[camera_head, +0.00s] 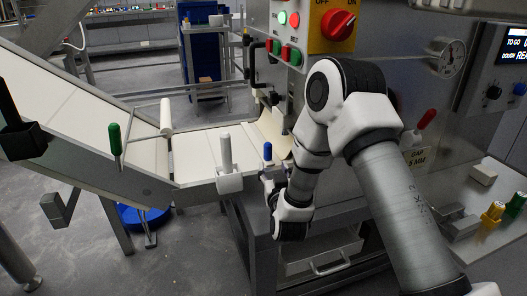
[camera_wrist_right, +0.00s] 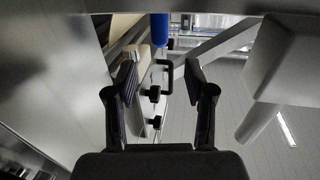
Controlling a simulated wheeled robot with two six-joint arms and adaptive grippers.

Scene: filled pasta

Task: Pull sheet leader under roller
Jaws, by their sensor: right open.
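In the head view a cream sheet (camera_head: 273,128) hangs at the machine's outlet, above the right end of the pale conveyor belt (camera_head: 190,152). A white roller (camera_head: 166,117) stands over the belt on a thin frame with a green handle (camera_head: 115,138). My right gripper (camera_head: 268,172) is low beside the conveyor's right end, near a blue handle (camera_head: 267,151), partly hidden by its own wrist. In the right wrist view that gripper (camera_wrist_right: 160,85) is open, with nothing clearly held between its fingers. The blue handle (camera_wrist_right: 159,29) shows beyond the fingertips.
A white upright post (camera_head: 225,150) stands at the belt's near edge. The machine with its red knob (camera_head: 338,24) fills the right side. A steel shelf with yellow and green items (camera_head: 492,213) is at far right. Open floor lies front left.

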